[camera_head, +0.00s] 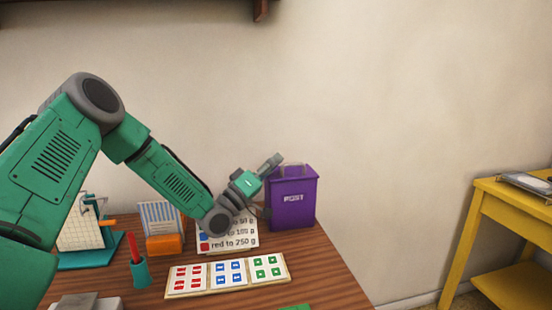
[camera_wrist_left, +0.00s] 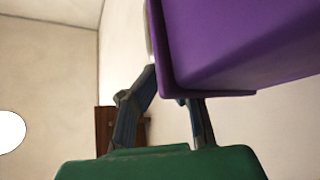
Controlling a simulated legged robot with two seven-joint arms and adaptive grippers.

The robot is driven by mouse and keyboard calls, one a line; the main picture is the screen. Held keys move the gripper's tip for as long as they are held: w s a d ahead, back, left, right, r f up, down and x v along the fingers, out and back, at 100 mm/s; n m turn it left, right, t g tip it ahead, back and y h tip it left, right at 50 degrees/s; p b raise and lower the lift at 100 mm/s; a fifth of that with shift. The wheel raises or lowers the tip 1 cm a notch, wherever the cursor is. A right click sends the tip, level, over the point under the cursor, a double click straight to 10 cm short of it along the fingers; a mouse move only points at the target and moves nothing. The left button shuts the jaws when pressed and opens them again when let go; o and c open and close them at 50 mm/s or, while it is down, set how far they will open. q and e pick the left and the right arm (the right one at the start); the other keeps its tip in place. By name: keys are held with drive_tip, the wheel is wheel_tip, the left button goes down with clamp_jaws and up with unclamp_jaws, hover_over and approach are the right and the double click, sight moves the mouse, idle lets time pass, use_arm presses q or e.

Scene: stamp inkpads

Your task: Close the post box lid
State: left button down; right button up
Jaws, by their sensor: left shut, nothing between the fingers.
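The purple post box (camera_head: 293,205), marked POST, stands upright at the table's back right corner. Its top (camera_head: 305,172) shows a purple rim with a small pale piece by it; I cannot tell clearly how the lid stands. My left gripper (camera_head: 271,162) is at the box's upper left edge, shut with nothing held. In the left wrist view the post box (camera_wrist_left: 240,45) fills the upper right, close to the fingers of my left gripper (camera_wrist_left: 168,85) and partly covering them. I cannot tell whether they touch it. My right gripper is not in view.
A sign with weights (camera_head: 233,242) stands left of the box, below my left wrist. A stamp tray (camera_head: 228,289) lies in front. An orange letter holder (camera_head: 164,244) and a teal pen cup (camera_head: 140,274) stand further left. A yellow table (camera_head: 480,213) is at right.

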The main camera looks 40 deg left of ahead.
use_arm(q)
drive_tip(key=shift+s+d+f, duration=0.3)
drive_tip(key=shift+d+f, duration=0.1)
drive_tip(key=shift+f, duration=0.15)
drive_tip(key=v, duration=0.7)
drive_tip(key=shift+a, duration=0.4)
drive_tip(key=shift+s, duration=0.1)
